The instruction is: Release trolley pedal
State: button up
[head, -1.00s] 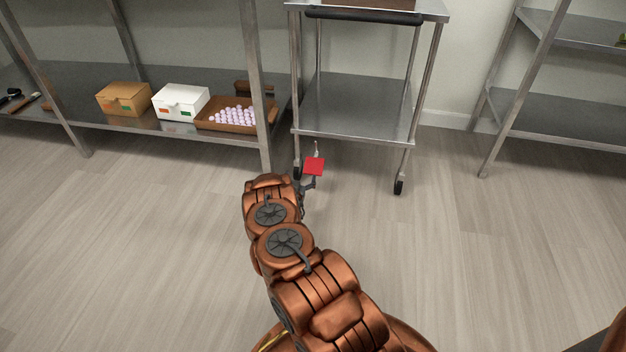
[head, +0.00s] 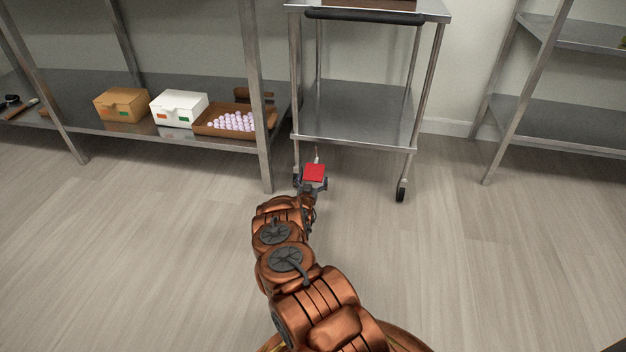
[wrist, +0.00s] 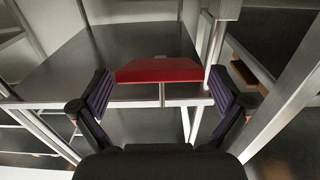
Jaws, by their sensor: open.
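The red pedal (head: 314,172) sits low at the front left of the steel trolley (head: 355,138), on a thin metal stem. In the wrist view the red pedal (wrist: 160,70) lies between and a little beyond the fingertips, with its stem below it. My gripper (head: 312,185) is at the pedal in the head view, and part of it is hidden behind my wrist. In the wrist view my gripper (wrist: 164,92) has its two fingers spread wide, one on each side of the pedal. I cannot tell whether a finger touches the pedal.
A steel shelf (head: 75,85) on the left holds a tan box (head: 122,105), a white box (head: 179,107) and a tray of sweets (head: 205,121). Its leg stands close left of my gripper. A trolley wheel (head: 401,192) is to the right. Another rack (head: 560,120) stands further right.

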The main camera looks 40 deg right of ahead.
jog(key=shift+x, duration=0.85)
